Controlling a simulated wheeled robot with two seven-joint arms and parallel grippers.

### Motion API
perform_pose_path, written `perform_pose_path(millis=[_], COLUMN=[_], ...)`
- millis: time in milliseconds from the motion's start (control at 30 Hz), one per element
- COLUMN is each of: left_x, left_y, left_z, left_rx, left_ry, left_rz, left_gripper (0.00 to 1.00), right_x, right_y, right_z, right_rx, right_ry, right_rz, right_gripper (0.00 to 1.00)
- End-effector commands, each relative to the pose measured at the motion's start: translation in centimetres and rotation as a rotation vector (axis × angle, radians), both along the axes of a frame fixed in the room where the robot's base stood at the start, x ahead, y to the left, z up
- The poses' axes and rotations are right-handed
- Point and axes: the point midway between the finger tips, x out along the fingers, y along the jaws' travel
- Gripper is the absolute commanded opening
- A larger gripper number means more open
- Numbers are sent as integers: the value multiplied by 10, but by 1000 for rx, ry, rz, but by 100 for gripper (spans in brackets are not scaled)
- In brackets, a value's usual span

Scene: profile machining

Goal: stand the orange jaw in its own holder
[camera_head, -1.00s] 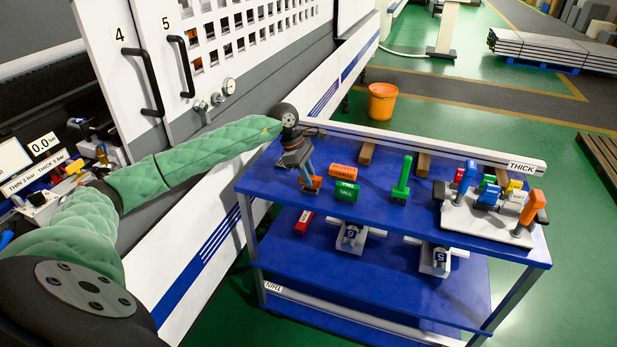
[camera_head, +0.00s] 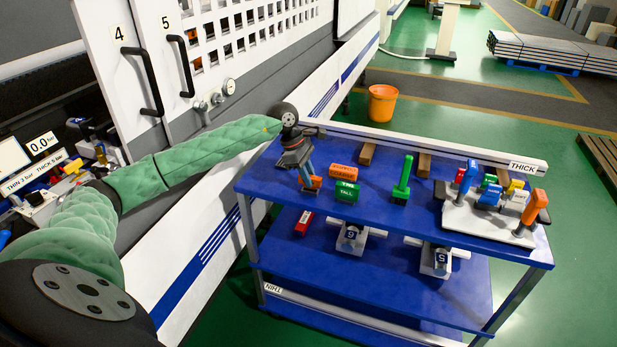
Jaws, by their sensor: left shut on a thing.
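My left gripper (camera_head: 306,176) reaches over the far left corner of the blue cart's top and is shut on a small orange piece (camera_head: 314,183), mostly hidden by the fingers. I cannot tell whether this piece touches the cart top. Just right of it lie an orange block (camera_head: 344,171) and a green block (camera_head: 347,191), both with lettering too small to read surely. A larger upright orange piece (camera_head: 536,203) stands at the right end of the white tray (camera_head: 478,226). I cannot tell which place is the orange jaw's holder. My right gripper is not in view.
A green upright piece (camera_head: 402,180) stands mid-cart. The tray also holds several blue, green, yellow and white pieces. A red block (camera_head: 304,222) and two numbered grey fixtures are on the lower shelf (camera_head: 370,290). The cart top's front middle is clear.

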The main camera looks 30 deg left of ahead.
Motion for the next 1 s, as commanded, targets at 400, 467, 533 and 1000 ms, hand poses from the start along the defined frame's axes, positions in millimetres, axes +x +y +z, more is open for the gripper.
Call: perform_pose_path(millis=[400, 467, 533, 1000], left_x=[0, 0, 0, 0], left_y=[0, 0, 0, 0], left_z=[0, -1, -2, -11], left_rx=[-1, -1, -1, -1], left_ry=[-1, 0, 0, 0], left_rz=[0, 0, 0, 0], left_gripper=[0, 0, 0, 0], right_x=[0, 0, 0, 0], right_y=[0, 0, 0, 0], right_z=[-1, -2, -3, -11], right_rx=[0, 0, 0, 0], right_ry=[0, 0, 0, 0], right_rz=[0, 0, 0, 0], right_gripper=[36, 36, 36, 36])
